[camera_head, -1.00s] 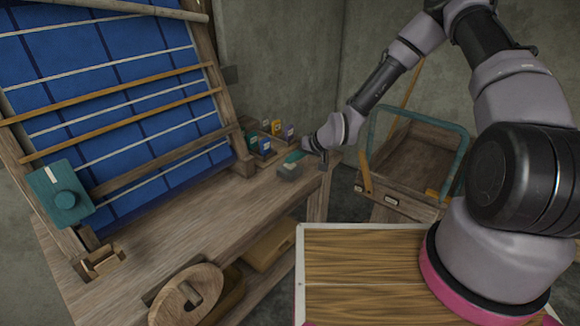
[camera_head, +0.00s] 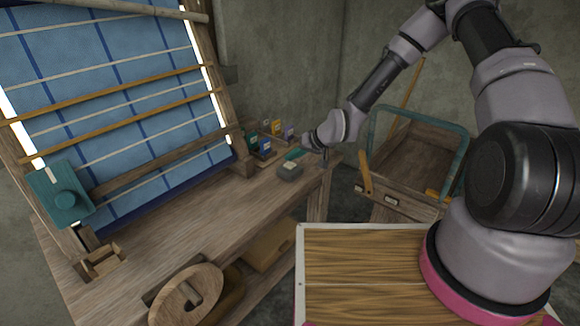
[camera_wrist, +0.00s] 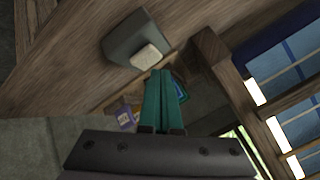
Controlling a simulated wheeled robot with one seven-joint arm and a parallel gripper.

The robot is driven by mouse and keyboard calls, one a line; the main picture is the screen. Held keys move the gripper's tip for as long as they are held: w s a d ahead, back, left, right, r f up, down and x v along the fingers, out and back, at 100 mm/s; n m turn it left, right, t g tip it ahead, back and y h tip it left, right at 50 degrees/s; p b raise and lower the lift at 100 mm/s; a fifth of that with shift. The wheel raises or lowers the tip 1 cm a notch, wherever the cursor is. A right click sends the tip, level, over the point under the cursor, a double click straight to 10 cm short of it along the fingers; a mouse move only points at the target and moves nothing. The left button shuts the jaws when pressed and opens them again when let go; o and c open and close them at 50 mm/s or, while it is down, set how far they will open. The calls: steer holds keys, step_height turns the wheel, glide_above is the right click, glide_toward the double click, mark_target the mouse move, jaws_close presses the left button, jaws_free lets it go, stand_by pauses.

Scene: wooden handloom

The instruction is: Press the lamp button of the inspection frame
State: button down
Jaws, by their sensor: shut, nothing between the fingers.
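The inspection frame holds a blue checked cloth (camera_head: 110,100) at the left. The cloth looks pale and bright, and white light shows along its edges. The lamp button is a cream cap (camera_head: 289,165) on a small grey box (camera_head: 289,174) at the bench's far right end. The cap (camera_wrist: 147,57) and box (camera_wrist: 125,36) also show in the wrist view. My gripper (camera_head: 294,155) has teal fingers, shut and empty. In the wrist view, its fingertips (camera_wrist: 163,73) are just beside the cap; I cannot tell whether they touch it.
Small coloured boxes (camera_head: 275,128) stand behind the button against the wall. A teal box with a knob (camera_head: 66,198) is on the frame's left post. A wooden cart (camera_head: 410,160) stands right of the bench. The middle of the bench top (camera_head: 200,215) is clear.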

mark_target(293, 166)
steer(key=shift+r, duration=3)
steer(key=shift+d, duration=0.1)
steer(key=s+d+r+m+t+h, duration=0.1)
steer(key=s+d+r+h, duration=0.2)
steer(key=d+r, duration=0.8)
steer(key=s+d+r+m+h, duration=0.1)
steer(key=s+d+r+h, duration=0.2)
steer(key=d+r, duration=0.75)
steer(key=s+d+r+m, duration=0.2)
steer(key=s+r, duration=0.6)
steer(key=s, duration=0.2)
steer(key=s+d+r+m+t, duration=0.1)
steer(key=s+d+r+m, duration=0.1)
steer(key=s+r, duration=0.6)
steer(key=shift+s+d+r+m, duration=0.3)
steer(key=shift+s+m, duration=0.1)
steer(key=shift+s, duration=0.7)
steer(key=shift+a, duration=0.15)
